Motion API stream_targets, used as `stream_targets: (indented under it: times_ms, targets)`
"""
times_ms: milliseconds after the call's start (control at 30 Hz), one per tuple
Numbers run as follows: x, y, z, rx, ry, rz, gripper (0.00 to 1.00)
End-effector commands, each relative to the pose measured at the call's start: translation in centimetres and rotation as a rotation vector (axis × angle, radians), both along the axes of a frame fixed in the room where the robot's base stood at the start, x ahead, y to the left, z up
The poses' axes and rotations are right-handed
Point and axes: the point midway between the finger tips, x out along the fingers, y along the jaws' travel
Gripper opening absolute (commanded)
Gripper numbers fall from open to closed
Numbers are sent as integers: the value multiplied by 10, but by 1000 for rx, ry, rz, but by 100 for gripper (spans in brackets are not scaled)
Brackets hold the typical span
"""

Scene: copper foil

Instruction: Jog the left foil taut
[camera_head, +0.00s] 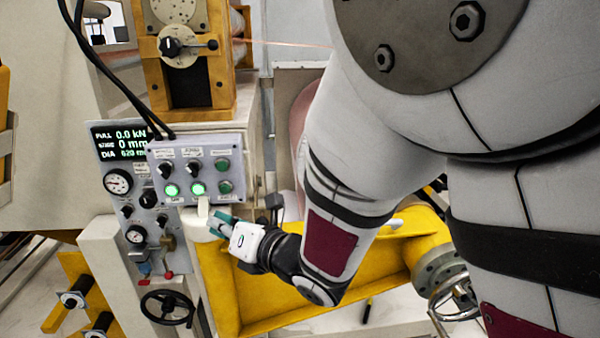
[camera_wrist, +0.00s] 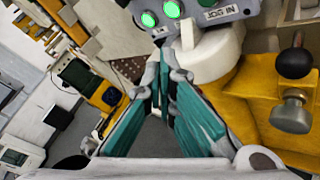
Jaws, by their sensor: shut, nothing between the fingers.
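The grey control box (camera_head: 196,152) carries two dark knobs, two lit green buttons (camera_head: 171,190) (camera_head: 198,188) and darker green buttons (camera_head: 224,187) on the right. In the wrist view a "JOG IN" label (camera_wrist: 222,14) is on the box, right of two lit green buttons (camera_wrist: 172,9). My gripper (camera_head: 214,224) is shut and empty, just below the box's lower edge. Its teal fingers meet (camera_wrist: 163,72) below the lit buttons in the wrist view; I cannot tell whether they touch anything. A thin copper-coloured strip (camera_head: 290,43) runs right from the yellow machine head; I cannot tell which foil it is.
A display panel (camera_head: 118,140) reads pull 0.0 kN and stage 0 mm. A white rounded post (camera_wrist: 210,60) stands under the box, close to the fingers. A yellow frame (camera_head: 225,290) lies below my arm. A black handwheel (camera_head: 167,308) is at lower left. Black cables hang to the box.

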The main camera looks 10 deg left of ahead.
Motion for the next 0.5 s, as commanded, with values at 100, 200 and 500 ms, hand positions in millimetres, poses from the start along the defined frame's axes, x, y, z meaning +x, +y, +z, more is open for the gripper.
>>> stream_targets:
  times_ms: [100, 200, 500]
  targets:
    - [18, 4, -2, 1, -2, 0, 0]
    - [31, 7, -2, 0, -1, 0, 0]
    - [60, 14, -1, 0, 0, -1, 0]
